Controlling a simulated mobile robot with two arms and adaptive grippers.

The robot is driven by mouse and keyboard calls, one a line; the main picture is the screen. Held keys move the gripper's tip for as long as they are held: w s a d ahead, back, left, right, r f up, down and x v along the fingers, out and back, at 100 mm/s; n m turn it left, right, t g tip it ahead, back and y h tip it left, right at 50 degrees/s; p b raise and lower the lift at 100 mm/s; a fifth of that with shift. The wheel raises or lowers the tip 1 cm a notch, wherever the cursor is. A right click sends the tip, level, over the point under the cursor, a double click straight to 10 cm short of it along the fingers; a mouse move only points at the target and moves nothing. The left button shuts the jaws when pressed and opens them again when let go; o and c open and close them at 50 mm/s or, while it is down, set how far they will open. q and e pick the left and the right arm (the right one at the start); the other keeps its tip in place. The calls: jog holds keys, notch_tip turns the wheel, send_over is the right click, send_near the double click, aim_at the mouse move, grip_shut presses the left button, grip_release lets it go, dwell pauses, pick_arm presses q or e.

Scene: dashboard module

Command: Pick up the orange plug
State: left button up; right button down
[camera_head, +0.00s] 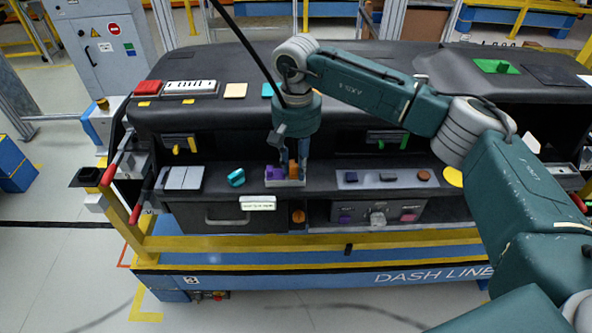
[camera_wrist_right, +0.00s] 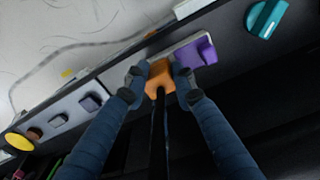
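The orange plug (camera_wrist_right: 160,76) is a small orange block with a black cable running from it toward the wrist camera. It sits at the light socket plate, beside a purple plug (camera_wrist_right: 196,53). In the head view the orange plug shows only as a small patch, partly behind my gripper, next to the purple plug (camera_head: 275,173). My right gripper (camera_wrist_right: 161,80) points down at the dashboard, with one fingertip against each side of the orange plug. I cannot tell whether the plug is lifted off the plate. My left gripper is in neither view.
A teal knob (camera_head: 236,177) and a pale double switch (camera_head: 184,178) are left of the plugs. A grey button panel (camera_head: 405,180) is to the right. A white label (camera_head: 258,203) is just below. The black cable rises past my right gripper.

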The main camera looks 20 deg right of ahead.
jog(key=shift+r, duration=0.1)
jog(key=shift+r, duration=0.25)
notch_tip(320, 180, up, 12)
jog(key=b, duration=0.4)
notch_tip(320, 180, up, 11)
jog(key=p, duration=0.6)
send_over(296, 163)
jog(key=shift+r, duration=0.15)
jog(key=shift+b, duration=0.3)
dwell(1.0)
